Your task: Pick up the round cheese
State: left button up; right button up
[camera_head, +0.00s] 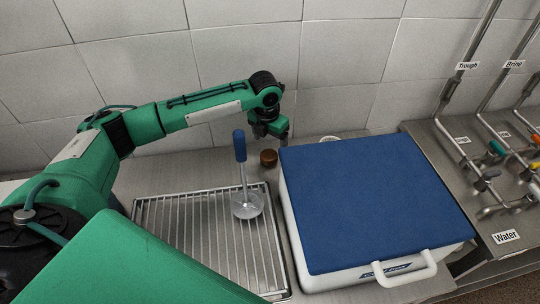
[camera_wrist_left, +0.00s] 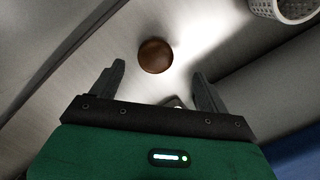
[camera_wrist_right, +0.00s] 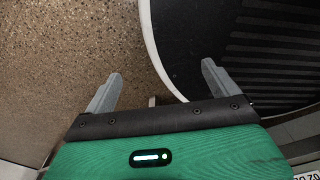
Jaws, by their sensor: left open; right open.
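The round cheese (camera_head: 268,157) is a small brown round piece on the steel counter, between the wire rack and the blue-lidded box. It also shows in the left wrist view (camera_wrist_left: 155,56), just beyond the fingertips and roughly centred between them. My left gripper (camera_head: 272,132) is open and empty, above and close to the cheese; the gap between them is hard to judge. Its open fingers show in the left wrist view (camera_wrist_left: 158,74). My right gripper (camera_wrist_right: 161,72) is open and empty over a speckled brown floor and a dark, ribbed, pale-edged surface. It is not in the head view.
A wire rack (camera_head: 143,215) lies left of the cheese, with a blue-handled tool (camera_head: 240,147) standing upright on it. A white box with a blue lid (camera_head: 370,195) stands right. A white perforated basket (camera_wrist_left: 293,10) is close by. Pipes and valves (camera_head: 495,148) fill the far right.

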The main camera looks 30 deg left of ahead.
aim_at(269, 154)
pick_arm(q)
jog(key=shift+w+f, duration=0.15)
jog(key=shift+f, duration=0.65)
jog(key=shift+f+p, duration=0.25)
jog(key=shift+p, duration=0.05)
jog(key=f, duration=0.1)
jog(key=f+p, duration=0.1)
jog(key=f, duration=0.1)
jog(key=shift+a+f, duration=0.3)
jog(key=shift+a, duration=0.05)
jog(key=shift+f, duration=0.55)
jog(key=c, duration=1)
jog(key=shift+c, duration=0.4)
pick_arm(e)
jog(key=shift+w+d+r, duration=0.2)
jog(key=shift+w+r, duration=0.1)
jog(key=shift+r, duration=0.25)
jog(key=shift+w+d+r, duration=0.15)
jog(key=shift+w+r, duration=0.1)
jog(key=shift+r, duration=0.25)
